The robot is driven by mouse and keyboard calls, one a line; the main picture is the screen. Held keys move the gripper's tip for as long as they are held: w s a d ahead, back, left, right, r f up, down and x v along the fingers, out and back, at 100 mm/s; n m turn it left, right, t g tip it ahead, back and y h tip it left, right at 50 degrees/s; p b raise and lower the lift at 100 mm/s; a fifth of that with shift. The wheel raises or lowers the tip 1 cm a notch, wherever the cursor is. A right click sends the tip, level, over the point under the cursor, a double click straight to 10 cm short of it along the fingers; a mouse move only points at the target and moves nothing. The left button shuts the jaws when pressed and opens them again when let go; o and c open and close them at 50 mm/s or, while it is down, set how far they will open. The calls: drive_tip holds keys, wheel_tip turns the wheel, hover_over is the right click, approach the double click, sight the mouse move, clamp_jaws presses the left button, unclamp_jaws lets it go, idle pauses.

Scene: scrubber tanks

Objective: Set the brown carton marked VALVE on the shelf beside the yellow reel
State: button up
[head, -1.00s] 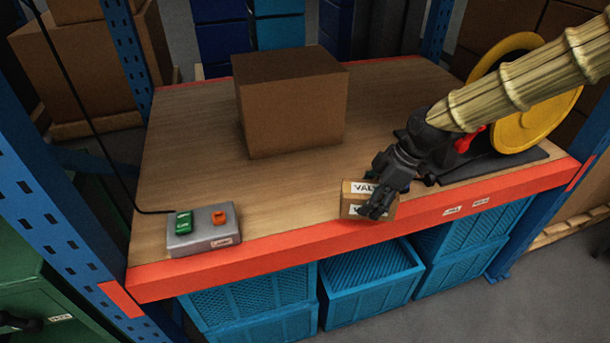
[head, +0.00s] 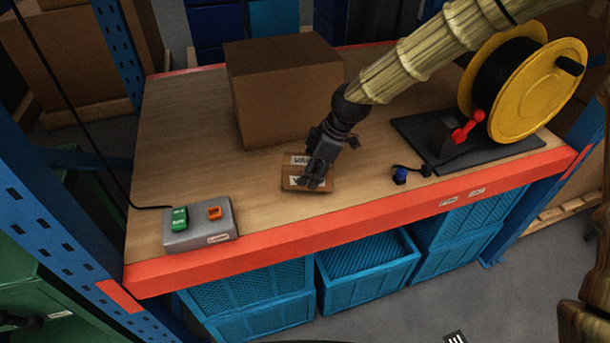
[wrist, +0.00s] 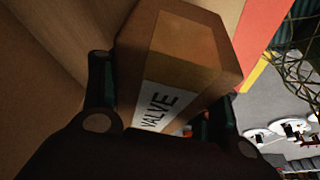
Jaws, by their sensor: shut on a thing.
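The small brown carton marked VALVE (head: 293,181) is at the middle of the wooden shelf (head: 190,140), in front of the large plain box. It also shows close up in the wrist view (wrist: 178,62), with its white VALVE label towards my gripper. My gripper (head: 317,178) comes down over the carton and is shut on it, one finger on each side. I cannot tell whether the carton's underside touches the shelf. The yellow reel (head: 536,90) stands on a dark base at the right end of the shelf, well apart from the carton.
A large brown box (head: 280,95) stands just behind my gripper. A grey control box (head: 199,226) with green and orange switches sits at the front left. A blue connector (head: 400,176) lies right of the carton. The shelf has an orange front edge (head: 350,222).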

drive_tip(key=shift+w+a, duration=0.3)
drive_tip(key=shift+a, duration=0.3)
drive_tip(key=shift+f+p, duration=0.45)
drive_tip(key=shift+f, duration=1.35)
drive_tip(key=o, duration=1.2)
drive_tip(key=shift+f, duration=0.1)
drive_tip(key=b+v, duration=0.1)
drive_tip(key=v, duration=1.1)
drive_tip(key=shift+b, duration=0.35)
